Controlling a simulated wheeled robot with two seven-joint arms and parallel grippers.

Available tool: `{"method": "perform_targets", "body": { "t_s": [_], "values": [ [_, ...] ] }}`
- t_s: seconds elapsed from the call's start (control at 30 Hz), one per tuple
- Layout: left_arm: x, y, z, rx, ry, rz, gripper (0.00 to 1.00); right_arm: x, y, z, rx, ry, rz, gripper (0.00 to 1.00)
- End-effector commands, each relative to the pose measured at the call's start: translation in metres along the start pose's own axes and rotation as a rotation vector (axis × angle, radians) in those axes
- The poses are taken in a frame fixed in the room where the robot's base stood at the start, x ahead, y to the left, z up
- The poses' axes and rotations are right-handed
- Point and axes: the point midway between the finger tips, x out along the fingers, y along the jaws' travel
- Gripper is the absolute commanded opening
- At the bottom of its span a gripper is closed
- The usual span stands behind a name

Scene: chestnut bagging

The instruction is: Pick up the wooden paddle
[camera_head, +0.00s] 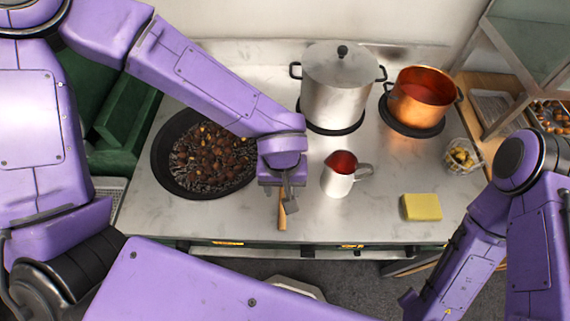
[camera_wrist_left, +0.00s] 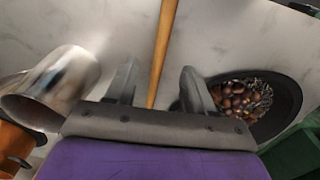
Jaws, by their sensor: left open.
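The wooden paddle (camera_head: 282,214) lies on the pale counter, right of the black pan of chestnuts. In the head view only its handle end shows below my left gripper (camera_head: 279,197); the rest is hidden by the gripper. In the left wrist view the paddle's handle (camera_wrist_left: 162,50) runs down between the two spread fingers of my left gripper (camera_wrist_left: 156,88), with no finger seen closed on it. My right arm shows at the right, but its gripper is out of view.
The black pan (camera_head: 165,181) of chestnuts is left of the gripper. A white and red pitcher (camera_head: 338,183) stands close to its right. A steel pot (camera_head: 340,90), a copper pot (camera_head: 420,95) and a yellow sponge (camera_head: 421,207) are further right.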

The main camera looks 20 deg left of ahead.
Motion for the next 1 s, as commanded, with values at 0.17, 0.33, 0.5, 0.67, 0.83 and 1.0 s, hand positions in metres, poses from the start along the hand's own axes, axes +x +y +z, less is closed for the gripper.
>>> {"method": "perform_targets", "body": {
  "t_s": [0.17,0.33,0.5,0.67,0.83,1.0],
  "values": [
    [0.025,-0.001,0.0,0.003,-0.001,-0.005,0.53,0.001,0.0,0.0,0.0,0.0,0.0,0.34],
    [0.054,-0.001,-0.001,0.003,0.0,-0.003,0.53,0.004,-0.001,0.001,0.0,0.001,0.0,0.34],
    [0.059,0.0,-0.001,0.002,0.0,0.0,0.53,0.003,-0.001,0.001,0.0,0.001,0.0,0.34],
    [0.059,0.0,-0.001,0.001,0.0,0.0,0.34,0.003,-0.001,0.001,0.0,0.001,0.0,0.34],
    [0.059,0.0,-0.001,0.001,0.0,0.0,0.0,0.003,-0.001,0.001,0.0,0.001,0.0,0.34],
    [0.058,0.0,-0.001,0.001,0.001,0.0,0.0,0.003,-0.001,0.001,0.0,0.001,0.0,0.34]
  ]
}}
